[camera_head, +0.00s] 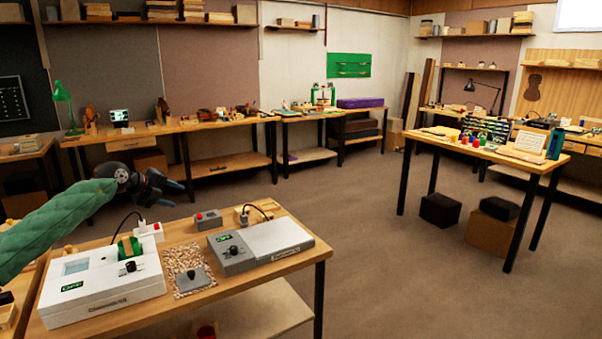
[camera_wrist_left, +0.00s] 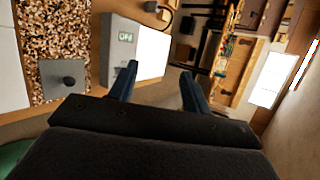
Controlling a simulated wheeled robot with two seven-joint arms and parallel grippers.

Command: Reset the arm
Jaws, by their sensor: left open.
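My left arm, in a green quilted sleeve, comes in from the left in the head view. My left gripper (camera_head: 174,192) is above the back of the near workbench (camera_head: 310,256), tilted, with its dark fingers pointing right. In the left wrist view its two blue-grey fingers (camera_wrist_left: 158,82) are spread apart with nothing between them. My right gripper is not in view.
The near bench holds a white device (camera_head: 100,290) marked OFF, a grey-and-white device (camera_head: 262,243), a pebbled mat (camera_head: 180,262) with a grey knobbed block (camera_head: 194,280), and a red-button box (camera_head: 208,219). A cluttered table (camera_head: 480,152) stands right. Floor between is clear.

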